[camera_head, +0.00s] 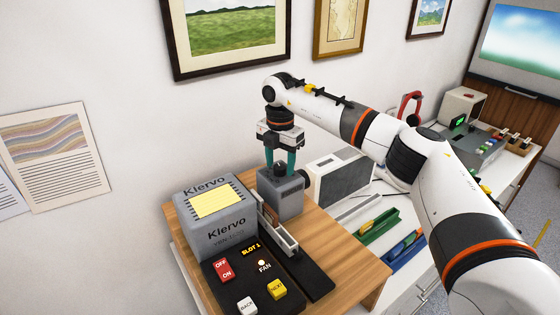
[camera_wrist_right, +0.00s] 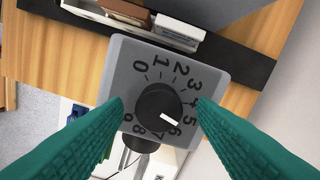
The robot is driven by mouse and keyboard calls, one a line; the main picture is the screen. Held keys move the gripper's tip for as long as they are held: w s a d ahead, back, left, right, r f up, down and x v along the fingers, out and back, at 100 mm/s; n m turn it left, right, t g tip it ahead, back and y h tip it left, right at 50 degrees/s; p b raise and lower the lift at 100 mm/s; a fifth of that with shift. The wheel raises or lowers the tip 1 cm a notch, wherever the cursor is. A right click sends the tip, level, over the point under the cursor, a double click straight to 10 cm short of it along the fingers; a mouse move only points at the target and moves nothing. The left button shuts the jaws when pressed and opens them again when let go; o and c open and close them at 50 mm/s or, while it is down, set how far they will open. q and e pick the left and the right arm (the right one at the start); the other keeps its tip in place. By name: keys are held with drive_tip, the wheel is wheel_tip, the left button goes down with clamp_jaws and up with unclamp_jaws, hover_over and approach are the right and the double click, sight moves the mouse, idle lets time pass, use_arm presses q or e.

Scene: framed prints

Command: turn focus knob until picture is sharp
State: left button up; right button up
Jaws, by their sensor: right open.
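A black knob (camera_wrist_right: 158,108) sits on top of a grey block (camera_head: 282,200) with a dial from 0 to 9. Its white pointer is between 5 and 6, close to 6. My right gripper (camera_head: 280,160) is above the block with teal fingers pointing down. In the wrist view the open fingers (camera_wrist_right: 159,101) are on either side of the knob, with gaps showing. The grey Klervo projector (camera_head: 215,222) stands beside the block. The screen (camera_head: 522,40) at the upper right shows a blurred blue, white and green picture. My left gripper is not in view.
A black control panel (camera_head: 265,285) with OFF/ON, BACK, NEXT and FAN sits in front on the wooden table (camera_head: 345,262). A slide rail (camera_head: 278,230) runs beside the block. A white-and-grey box (camera_head: 340,178) and coloured trays (camera_head: 378,226) stand to the right.

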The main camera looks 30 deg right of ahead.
sight(280, 166)
drive_tip(key=shift+r+b, duration=0.3)
drive_tip(key=shift+r, duration=0.15)
wheel_tip(280, 166, up, 11)
drive_tip(key=b, duration=0.2)
drive_tip(key=shift+b, duration=0.3)
